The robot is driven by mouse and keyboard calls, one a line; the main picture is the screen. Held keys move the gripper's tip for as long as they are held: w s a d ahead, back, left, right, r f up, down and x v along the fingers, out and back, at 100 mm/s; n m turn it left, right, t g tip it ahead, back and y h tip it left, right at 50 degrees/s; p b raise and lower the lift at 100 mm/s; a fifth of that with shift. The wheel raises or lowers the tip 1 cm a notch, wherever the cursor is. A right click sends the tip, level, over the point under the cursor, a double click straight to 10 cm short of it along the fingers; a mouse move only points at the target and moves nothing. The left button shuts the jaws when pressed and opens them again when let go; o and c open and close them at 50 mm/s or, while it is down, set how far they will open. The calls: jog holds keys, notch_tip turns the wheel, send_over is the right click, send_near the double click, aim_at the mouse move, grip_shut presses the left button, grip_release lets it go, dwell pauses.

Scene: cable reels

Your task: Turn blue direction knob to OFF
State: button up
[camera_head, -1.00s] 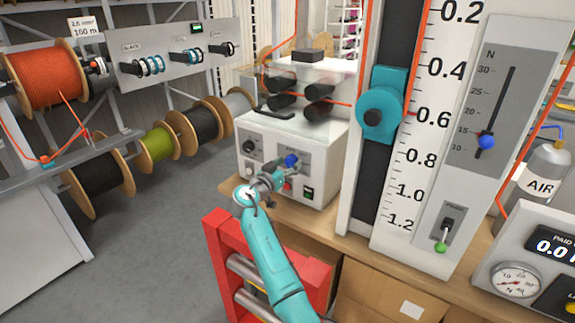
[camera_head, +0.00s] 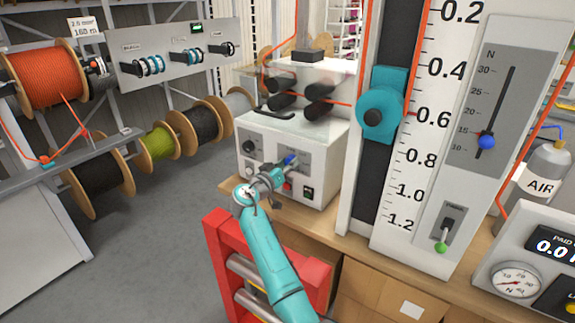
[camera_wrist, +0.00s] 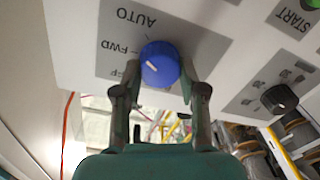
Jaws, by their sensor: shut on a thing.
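The blue direction knob (camera_wrist: 160,62) sits on a grey label plate (camera_wrist: 110,60) of the white control box. My gripper (camera_wrist: 160,84) has a finger on each side of the knob and is shut on it. The labels AUTO, FWD and a partly hidden one, probably OFF, lie left of the knob. In the head view the knob (camera_head: 291,159) shows just beyond my gripper (camera_head: 284,166).
A black knob (camera_wrist: 279,98) and a green START button (camera_wrist: 312,3) are on the same panel. In the head view a red frame with rollers (camera_head: 262,268) stands below my arm. A tall scale column (camera_head: 410,150) stands to the right.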

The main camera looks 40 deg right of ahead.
jog(key=shift+w+a+f+n+g, duration=0.1)
jog(key=shift+n+g, duration=0.05)
jog(key=shift+n, duration=3.4)
jog(key=shift+w+f+n+g, duration=0.1)
jog(key=shift+n+g, duration=0.05)
jog(key=shift+n, duration=3.4)
jog(key=o, duration=1.1)
jog(key=shift+o, duration=0.2)
